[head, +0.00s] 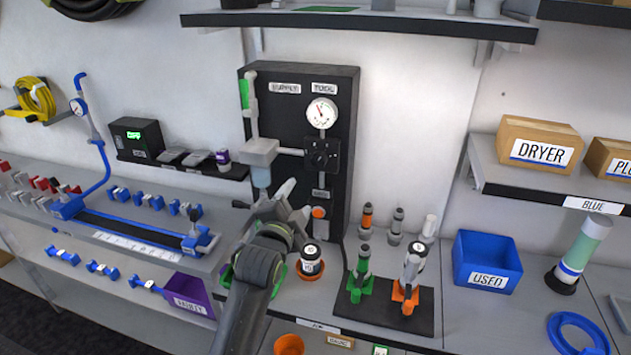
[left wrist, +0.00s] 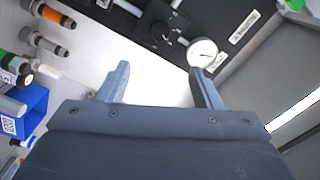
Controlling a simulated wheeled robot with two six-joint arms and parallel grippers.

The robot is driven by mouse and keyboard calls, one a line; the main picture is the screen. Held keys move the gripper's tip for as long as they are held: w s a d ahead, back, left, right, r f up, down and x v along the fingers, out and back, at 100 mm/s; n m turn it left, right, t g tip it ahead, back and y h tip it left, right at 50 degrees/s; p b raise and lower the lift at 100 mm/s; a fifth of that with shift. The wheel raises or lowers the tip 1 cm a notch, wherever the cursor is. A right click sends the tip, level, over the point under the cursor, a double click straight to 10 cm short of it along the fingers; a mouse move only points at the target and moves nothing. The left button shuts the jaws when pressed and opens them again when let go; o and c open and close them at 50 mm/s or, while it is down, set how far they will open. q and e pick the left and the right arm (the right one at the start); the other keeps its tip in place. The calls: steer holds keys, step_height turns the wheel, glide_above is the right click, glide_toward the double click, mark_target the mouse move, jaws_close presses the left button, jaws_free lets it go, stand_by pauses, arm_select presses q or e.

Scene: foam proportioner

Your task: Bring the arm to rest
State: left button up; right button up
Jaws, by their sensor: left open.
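My left arm comes up from the bottom of the head view. Its gripper (head: 287,200) is in front of the lower left part of the black panel (head: 345,150). In the left wrist view the two fingers of the gripper (left wrist: 158,72) stand apart with nothing between them. The panel's gauge (head: 322,112) and dark knob (head: 322,154) show above and right of the gripper, and the gauge also shows in the left wrist view (left wrist: 203,53). My arm hides part of the bench and the panel's lower left corner. My right gripper is not in view.
A small jar (head: 310,262) stands close right of my gripper. Green (head: 361,272) and orange (head: 405,290) tools stand on a black mat. A blue USED bin (head: 487,264) is further right. A blue-ended rail (head: 135,232) lies left. A shelf (head: 380,25) hangs above.

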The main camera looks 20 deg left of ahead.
arm_select(q)
steer(key=s+a+f+n+g+y, duration=0.1)
steer(key=s+a+f+n+g, duration=0.2)
steer(key=s+f, duration=0.5)
steer(key=s+a+f+n+g+y, duration=0.1)
steer(key=s+a+f+n+g, duration=0.25)
steer(key=s+f, duration=0.4)
steer(key=s+a+f+n+g, duration=0.1)
steer(key=s+f+n+g, duration=0.15)
steer(key=s, duration=0.55)
steer(key=s+a+f+n+g, duration=0.1)
steer(key=s+f+n+g, duration=0.15)
steer(key=s, duration=0.65)
steer(key=s+a+f+n+g, duration=0.2)
steer(key=s+g, duration=0.1)
steer(key=s, duration=0.5)
step_height(320, 180, down, 28)
steer(key=a+g+b, duration=0.1)
steer(key=b, duration=0.3)
steer(key=s+d+f+g+b, duration=0.1)
steer(key=s+f+b, duration=0.1)
steer(key=s+f, duration=1.3)
step_height(320, 180, down, 5)
steer(key=shift+s+r+h+b, duration=0.2)
steer(key=shift+h+b, duration=0.1)
steer(key=shift+b, duration=0.1)
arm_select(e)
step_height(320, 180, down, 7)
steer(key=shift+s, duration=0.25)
